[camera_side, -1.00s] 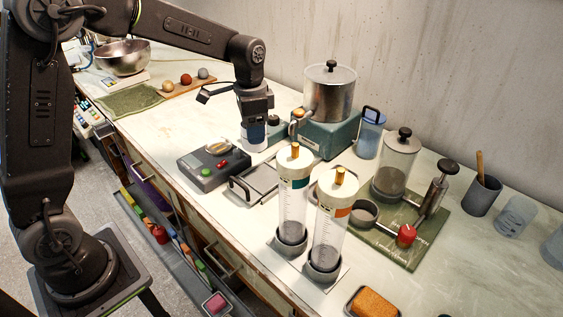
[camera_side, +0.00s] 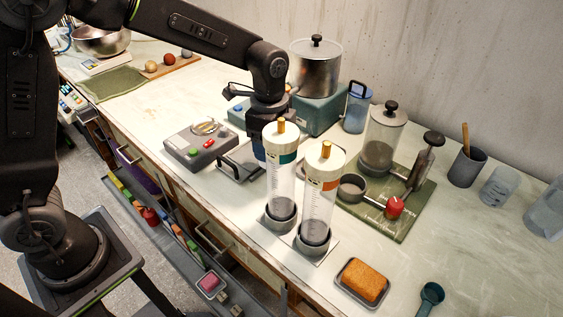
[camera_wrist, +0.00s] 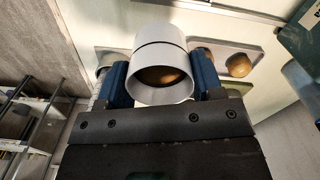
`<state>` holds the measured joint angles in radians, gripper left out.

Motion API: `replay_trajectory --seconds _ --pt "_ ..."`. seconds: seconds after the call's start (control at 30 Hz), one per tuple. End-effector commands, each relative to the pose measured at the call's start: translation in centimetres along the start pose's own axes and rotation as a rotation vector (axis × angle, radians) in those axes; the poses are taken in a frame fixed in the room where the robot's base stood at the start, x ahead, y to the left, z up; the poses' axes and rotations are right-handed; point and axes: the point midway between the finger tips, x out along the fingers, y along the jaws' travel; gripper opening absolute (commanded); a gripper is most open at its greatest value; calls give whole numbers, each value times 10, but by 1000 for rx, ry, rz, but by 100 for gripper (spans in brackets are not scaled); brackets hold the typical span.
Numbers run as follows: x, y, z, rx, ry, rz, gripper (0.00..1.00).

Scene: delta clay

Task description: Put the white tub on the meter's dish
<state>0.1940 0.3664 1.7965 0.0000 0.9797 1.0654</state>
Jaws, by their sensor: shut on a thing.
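My gripper (camera_side: 259,148) is shut on the white tub (camera_wrist: 164,48), which sits between its blue fingers in the wrist view. The tub's round opening faces the wrist camera, and something brown shows inside. In the side view the tub is hidden behind the gripper and the teal-banded cylinder.
Two tall clear cylinders (camera_side: 281,183) (camera_side: 318,203) with white caps stand close in front of my gripper. A metal pot (camera_side: 315,68) on a teal base is behind it. A black-handled frame (camera_side: 238,165) lies between meter and cylinders.

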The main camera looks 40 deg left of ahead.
Motion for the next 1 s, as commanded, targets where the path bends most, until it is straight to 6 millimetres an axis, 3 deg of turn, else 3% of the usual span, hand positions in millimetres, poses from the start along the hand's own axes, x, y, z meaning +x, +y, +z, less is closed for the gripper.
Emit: replay_trajectory --seconds 0.2,0.53,0.97,1.0 --pt "14 3 -24 -1 1 -1 28" --pt "52 3 -25 -2 0 0 28" --pt "58 3 -25 -2 1 -1 28" --pt "58 3 -25 -2 0 -1 63"
